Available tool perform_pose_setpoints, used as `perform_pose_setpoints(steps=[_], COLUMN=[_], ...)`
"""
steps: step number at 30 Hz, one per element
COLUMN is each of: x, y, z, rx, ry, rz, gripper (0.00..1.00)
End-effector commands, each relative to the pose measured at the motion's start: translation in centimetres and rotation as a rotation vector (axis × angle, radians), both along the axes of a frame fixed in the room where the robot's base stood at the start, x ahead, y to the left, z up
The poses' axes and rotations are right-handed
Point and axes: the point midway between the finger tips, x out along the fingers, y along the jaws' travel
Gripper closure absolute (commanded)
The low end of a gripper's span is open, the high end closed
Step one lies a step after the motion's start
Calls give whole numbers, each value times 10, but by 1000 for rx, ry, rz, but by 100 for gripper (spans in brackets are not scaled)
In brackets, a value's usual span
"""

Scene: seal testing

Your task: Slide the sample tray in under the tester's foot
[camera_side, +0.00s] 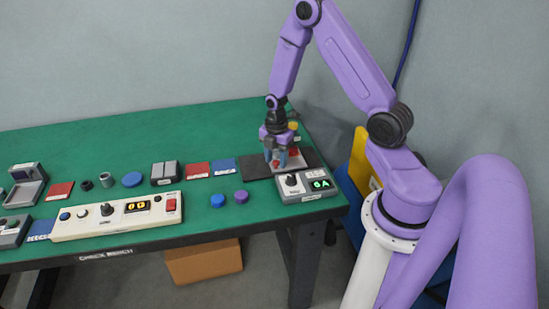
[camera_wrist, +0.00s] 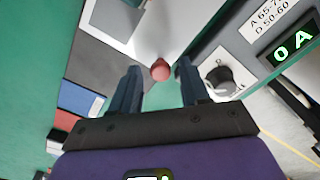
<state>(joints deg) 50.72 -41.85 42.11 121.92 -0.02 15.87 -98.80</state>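My gripper (camera_side: 276,159) is low over the tester at the right end of the green bench. In the wrist view its two dark blue fingers (camera_wrist: 159,68) stand apart, one on each side of a small red knob (camera_wrist: 160,70), with a gap showing on both sides. The knob sits on a pale grey surface (camera_wrist: 165,38), which looks like the sample tray; its outline is partly hidden. The tester's grey control box (camera_side: 292,194), with a black dial and a lit green display, is beside it. I cannot make out the tester's foot behind my gripper.
A dark plate (camera_side: 258,168) lies left of my gripper. Blue (camera_side: 223,167) and red (camera_side: 197,170) flat pieces lie further left. Blue (camera_side: 217,200) and purple (camera_side: 241,196) round pieces lie near the front edge. A cream control panel (camera_side: 118,216) is at front left.

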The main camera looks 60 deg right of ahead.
Motion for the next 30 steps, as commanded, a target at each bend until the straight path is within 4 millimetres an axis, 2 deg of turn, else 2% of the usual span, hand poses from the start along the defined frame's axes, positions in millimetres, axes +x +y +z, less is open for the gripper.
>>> perform_pose_setpoints(steps=[9,14,20,30], x=[0,1,1,1], y=[1,0,1,0], z=[0,10,39,98], rx=[0,0,-1,-1], ry=[1,-1,-4,-6], rz=[1,1,2,1], gripper=[50,50,50,50])
